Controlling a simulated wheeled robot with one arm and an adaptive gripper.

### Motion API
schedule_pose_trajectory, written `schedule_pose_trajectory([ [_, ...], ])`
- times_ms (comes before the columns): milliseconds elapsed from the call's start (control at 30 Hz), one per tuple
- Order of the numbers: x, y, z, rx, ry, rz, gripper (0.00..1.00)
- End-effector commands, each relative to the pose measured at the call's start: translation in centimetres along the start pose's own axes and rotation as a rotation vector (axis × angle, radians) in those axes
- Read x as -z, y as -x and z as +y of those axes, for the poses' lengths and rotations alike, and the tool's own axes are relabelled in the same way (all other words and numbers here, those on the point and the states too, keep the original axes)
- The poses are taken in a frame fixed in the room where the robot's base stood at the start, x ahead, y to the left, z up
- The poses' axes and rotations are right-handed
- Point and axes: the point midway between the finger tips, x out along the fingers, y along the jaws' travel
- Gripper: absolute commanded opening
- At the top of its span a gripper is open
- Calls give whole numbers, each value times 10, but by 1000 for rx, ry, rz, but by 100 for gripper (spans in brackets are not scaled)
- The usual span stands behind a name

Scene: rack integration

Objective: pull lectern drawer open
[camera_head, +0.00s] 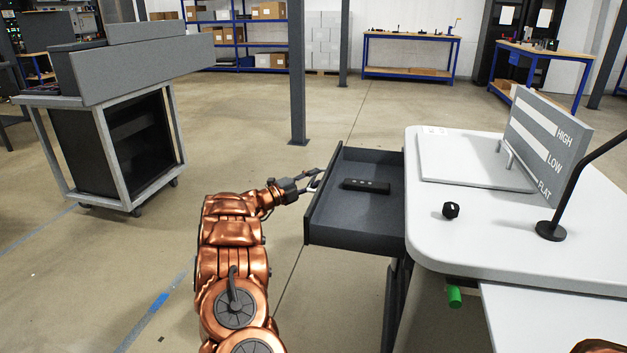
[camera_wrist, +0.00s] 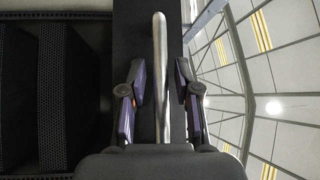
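The dark grey lectern drawer (camera_head: 350,238) sticks out to the left from under the white lectern top (camera_head: 470,235), and its inside is visible. A small black device with buttons (camera_head: 367,186) lies in it. The metal drawer handle (camera_head: 315,183) is on the drawer's left-facing front. My gripper (camera_head: 309,178) is at this handle. In the wrist view the handle (camera_wrist: 160,35) stands as a vertical bar between the two fingers of my gripper (camera_wrist: 159,75). A gap shows on both sides of the bar, so the fingers are open around it.
On the lectern top are a sloped panel (camera_head: 470,165), a black knob (camera_head: 451,210), a HIGH/LOW/FLAT board (camera_head: 548,140) and a black stand (camera_head: 551,231). A green cylinder (camera_head: 455,297) shows below. A grey column (camera_head: 298,75) stands behind. A cart (camera_head: 120,150) stands left; floor between is clear.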

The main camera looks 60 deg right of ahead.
Motion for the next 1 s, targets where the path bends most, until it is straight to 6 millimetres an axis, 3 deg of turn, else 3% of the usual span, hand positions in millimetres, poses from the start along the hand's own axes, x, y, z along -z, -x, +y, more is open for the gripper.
schedule_pose_trajectory([
  [333,0,1,-1,1,-1,0,39],
  [467,-1,11,-1,1,0,-3,39],
  [1000,0,102,-1,2,-1,-1,39],
])
